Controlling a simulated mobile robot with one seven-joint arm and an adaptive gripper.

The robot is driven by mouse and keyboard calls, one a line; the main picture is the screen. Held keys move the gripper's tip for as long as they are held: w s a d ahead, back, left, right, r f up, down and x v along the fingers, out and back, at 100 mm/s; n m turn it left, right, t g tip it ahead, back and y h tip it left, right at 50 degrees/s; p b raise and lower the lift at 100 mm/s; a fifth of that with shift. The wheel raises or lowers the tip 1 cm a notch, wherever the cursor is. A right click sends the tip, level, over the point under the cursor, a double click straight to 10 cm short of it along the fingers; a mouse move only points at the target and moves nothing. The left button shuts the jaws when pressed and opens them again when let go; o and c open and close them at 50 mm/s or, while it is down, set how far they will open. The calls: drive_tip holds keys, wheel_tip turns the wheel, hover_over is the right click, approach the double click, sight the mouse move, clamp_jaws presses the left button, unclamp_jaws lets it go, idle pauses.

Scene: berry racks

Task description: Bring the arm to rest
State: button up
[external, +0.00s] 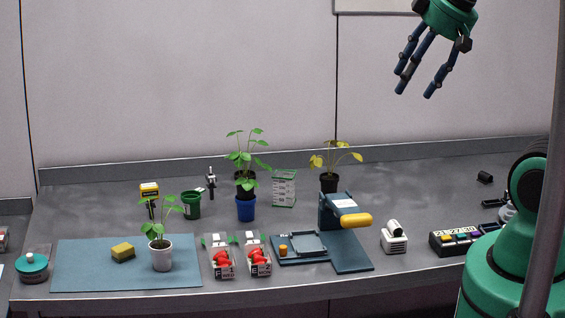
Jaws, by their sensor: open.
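My gripper (418,78) hangs high at the upper right of the external view, well above the table and in front of the pale wall. It has dark blue fingers on a green wrist. The fingers point down and to the left, are spread apart, and hold nothing. A green part of my arm (500,265) stands at the lower right. The links joining it to the wrist are outside the picture.
The grey table (100,215) holds potted plants (162,257), a blue mat (85,265) with a yellow sponge (123,251), clear boxes of red berries (258,256), and a blue press-like device (345,222) with a yellow handle. The air around my gripper is clear.

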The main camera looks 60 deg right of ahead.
wheel_tip(320, 180, down, 9)
drive_tip(key=b, duration=0.8)
drive_tip(key=shift+f, duration=0.2)
